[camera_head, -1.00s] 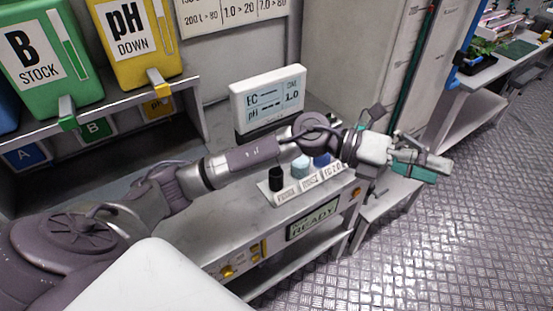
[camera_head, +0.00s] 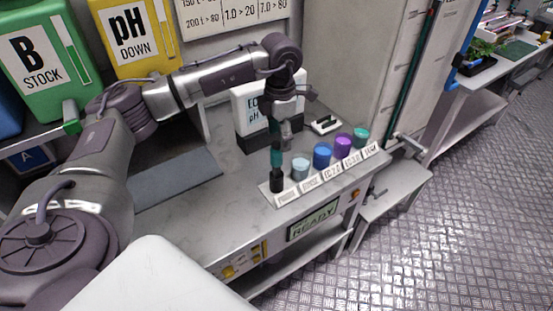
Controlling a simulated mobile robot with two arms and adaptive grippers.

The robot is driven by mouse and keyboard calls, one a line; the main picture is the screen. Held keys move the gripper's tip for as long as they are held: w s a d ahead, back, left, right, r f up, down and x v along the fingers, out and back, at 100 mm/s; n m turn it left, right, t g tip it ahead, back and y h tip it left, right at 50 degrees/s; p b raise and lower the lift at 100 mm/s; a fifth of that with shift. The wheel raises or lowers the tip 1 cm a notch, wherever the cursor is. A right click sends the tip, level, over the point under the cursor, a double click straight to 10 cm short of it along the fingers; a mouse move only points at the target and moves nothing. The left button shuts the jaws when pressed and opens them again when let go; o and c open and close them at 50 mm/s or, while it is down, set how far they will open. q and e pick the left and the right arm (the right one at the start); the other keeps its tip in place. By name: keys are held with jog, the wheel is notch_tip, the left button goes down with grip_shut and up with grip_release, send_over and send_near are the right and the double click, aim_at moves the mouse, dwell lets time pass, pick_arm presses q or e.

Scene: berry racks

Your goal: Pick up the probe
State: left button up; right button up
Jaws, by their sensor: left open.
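A short black piece (camera_head: 277,182) stands upright at the left end of the labelled rack strip; I take it as the probe or its holder. My left gripper (camera_head: 277,160) points down directly above it. A teal, dark-banded part at the gripper's lower end comes very close to the black piece; I cannot tell whether they touch. The left gripper is open. Its far finger is mostly hidden. My right gripper is out of view.
A pale blue cup (camera_head: 300,169), a blue cup (camera_head: 322,155), a purple cup (camera_head: 342,147) and a teal cup (camera_head: 361,136) stand to the right on the strip. The EC/pH meter (camera_head: 246,112) stands behind the gripper.

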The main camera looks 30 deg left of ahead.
aim_at(277, 156)
pick_arm(q)
jog(key=shift+f, duration=0.8)
jog(key=f+p, duration=0.1)
jog(key=f, duration=0.1)
jog(key=s+f+p, duration=0.1)
jog(key=f+p, duration=0.1)
jog(key=shift+f, duration=0.7)
grip_shut()
